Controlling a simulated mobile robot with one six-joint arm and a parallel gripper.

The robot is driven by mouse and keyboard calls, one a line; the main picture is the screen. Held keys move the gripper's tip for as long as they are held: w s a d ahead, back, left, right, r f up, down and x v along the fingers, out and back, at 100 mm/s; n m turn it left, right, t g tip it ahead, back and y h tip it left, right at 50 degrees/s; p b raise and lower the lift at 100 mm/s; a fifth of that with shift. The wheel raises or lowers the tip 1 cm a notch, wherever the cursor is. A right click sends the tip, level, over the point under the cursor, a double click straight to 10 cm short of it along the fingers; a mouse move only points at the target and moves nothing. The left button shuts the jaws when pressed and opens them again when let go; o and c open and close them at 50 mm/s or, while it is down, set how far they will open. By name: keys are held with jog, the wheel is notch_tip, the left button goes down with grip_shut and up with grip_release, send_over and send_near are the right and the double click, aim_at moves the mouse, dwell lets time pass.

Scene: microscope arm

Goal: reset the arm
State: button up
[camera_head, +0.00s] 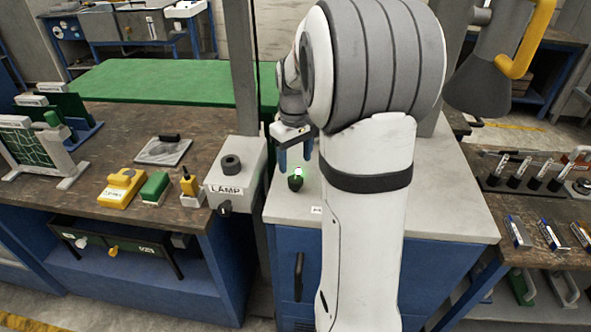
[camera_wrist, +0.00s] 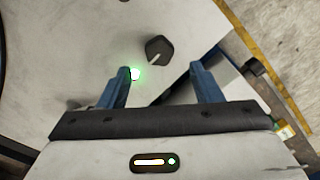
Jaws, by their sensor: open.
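A dark knob (camera_head: 295,183) sits on the pale top of a blue cabinet (camera_head: 440,215), with a glowing green light beside it. In the wrist view the knob (camera_wrist: 158,49) shows a pale pointer line slanting to the lower left. The green light (camera_wrist: 136,74) shows by the left fingertip. My gripper (camera_head: 295,158) has blue fingers pointing down over the knob, apart from it. In the wrist view my gripper (camera_wrist: 161,70) is open and empty; the knob shows just beyond the fingertips, between their lines. A grey cone-shaped head with a yellow handle (camera_head: 527,42) hangs at upper right.
A box marked LAMP (camera_head: 240,180) stands left of the cabinet top. Yellow and green blocks (camera_head: 155,188) lie on the left bench. A rack of dark tubes (camera_head: 525,180) stands on the right bench. A grey post (camera_head: 240,70) rises behind the lamp box.

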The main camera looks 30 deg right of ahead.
jog(key=shift+r, duration=0.6)
jog(key=s+a+m+t, duration=0.1)
jog(key=s+a, duration=0.5)
jog(key=s, duration=0.3)
jog(key=s+a+r+m+t, duration=0.1)
jog(key=s+a+t, duration=0.1)
jog(key=s+a, duration=0.5)
jog(key=s, duration=0.3)
jog(key=shift+s+r, duration=0.25)
jog(key=shift+r, duration=0.05)
